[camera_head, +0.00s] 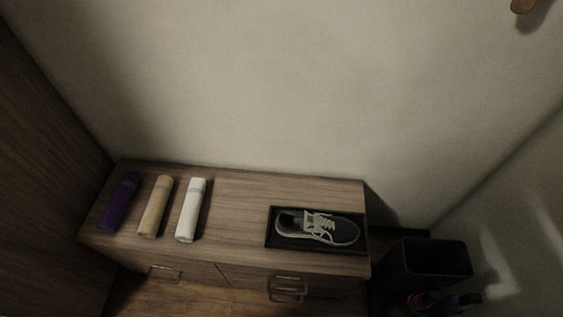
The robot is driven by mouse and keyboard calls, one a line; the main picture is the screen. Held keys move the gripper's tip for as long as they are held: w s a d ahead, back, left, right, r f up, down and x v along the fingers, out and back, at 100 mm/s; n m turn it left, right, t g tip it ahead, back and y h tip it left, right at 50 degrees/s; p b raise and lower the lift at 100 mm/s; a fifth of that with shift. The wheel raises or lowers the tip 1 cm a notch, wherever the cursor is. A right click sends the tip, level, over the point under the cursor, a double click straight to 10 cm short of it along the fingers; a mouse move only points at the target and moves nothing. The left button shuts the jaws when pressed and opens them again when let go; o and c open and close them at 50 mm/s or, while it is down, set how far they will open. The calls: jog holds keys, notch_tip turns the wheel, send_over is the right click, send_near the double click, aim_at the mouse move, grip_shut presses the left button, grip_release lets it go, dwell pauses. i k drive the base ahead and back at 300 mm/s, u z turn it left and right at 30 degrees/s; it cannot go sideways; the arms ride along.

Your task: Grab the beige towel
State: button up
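The beige towel (155,207) is a rolled cylinder lying on the wooden cabinet top (238,219), toward its left side. It lies between a purple rolled towel (120,202) on its left and a white rolled towel (190,210) on its right. Small gaps separate the three rolls. They lie roughly parallel, each running from back to front.
A dark tray (273,241) holding a dark sneaker (318,227) with pale laces sits at the cabinet's right end. Drawer handles (165,273) stick out in front. A black bin (425,262) stands right of the cabinet. Walls close off the back and left.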

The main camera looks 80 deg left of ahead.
aim_at(150, 224)
jog(key=u, duration=0.4)
jog(key=k, duration=1.5)
jog(key=u, duration=1.9)
jog(key=i, duration=0.15)
jog(key=u, duration=0.2)
